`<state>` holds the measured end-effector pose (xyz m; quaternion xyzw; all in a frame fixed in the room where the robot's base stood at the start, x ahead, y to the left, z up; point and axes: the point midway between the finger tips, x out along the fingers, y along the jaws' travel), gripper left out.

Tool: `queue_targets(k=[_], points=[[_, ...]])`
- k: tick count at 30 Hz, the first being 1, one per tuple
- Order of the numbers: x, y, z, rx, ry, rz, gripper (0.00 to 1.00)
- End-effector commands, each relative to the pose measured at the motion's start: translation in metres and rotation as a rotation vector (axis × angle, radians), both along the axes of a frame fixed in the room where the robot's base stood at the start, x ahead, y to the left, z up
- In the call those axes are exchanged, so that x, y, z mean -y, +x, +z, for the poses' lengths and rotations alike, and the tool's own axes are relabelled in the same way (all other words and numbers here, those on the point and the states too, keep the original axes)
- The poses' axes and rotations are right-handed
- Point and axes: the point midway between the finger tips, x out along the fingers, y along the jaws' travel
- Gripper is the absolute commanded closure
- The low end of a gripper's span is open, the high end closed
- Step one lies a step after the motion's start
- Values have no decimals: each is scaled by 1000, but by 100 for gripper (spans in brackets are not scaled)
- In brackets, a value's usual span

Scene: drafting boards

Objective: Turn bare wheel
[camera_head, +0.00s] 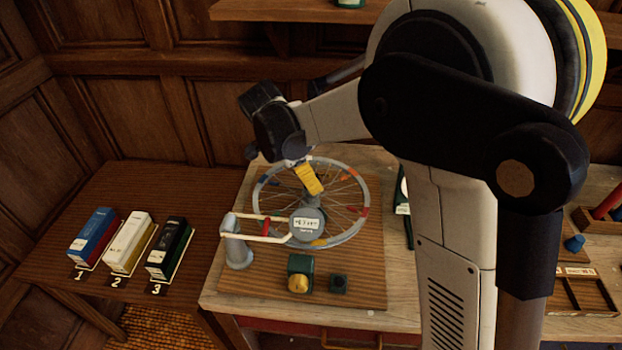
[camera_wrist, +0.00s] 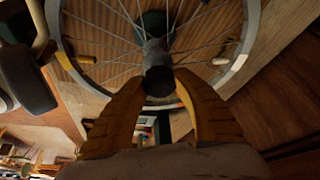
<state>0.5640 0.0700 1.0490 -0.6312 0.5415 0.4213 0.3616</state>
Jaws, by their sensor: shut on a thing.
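The bare wheel (camera_head: 258,216) has a grey rim, thin spokes and coloured marks on the rim. It lies nearly flat above a wooden board on the workbench. The spokes and rim (camera_wrist: 243,48) spread out beyond the hub. A round grey gauge with a white display (camera_head: 307,224) hides part of the wheel's near side in the head view.
A cream arm with a red part (camera_head: 265,227) runs from a grey post (camera_head: 238,252) to the gauge. A green box with a yellow knob (camera_head: 299,274) and a small dark block (camera_head: 339,283) sit in front. Blue (camera_head: 94,236), white (camera_head: 130,241) and black (camera_head: 169,248) boxes stand left, numbered 1 to 3.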

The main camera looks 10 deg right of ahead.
Motion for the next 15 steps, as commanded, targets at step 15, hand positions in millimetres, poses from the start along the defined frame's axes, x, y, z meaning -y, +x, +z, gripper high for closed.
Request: queue_targets(k=[15], points=[[1,0,0,-1,0,-199,100]])
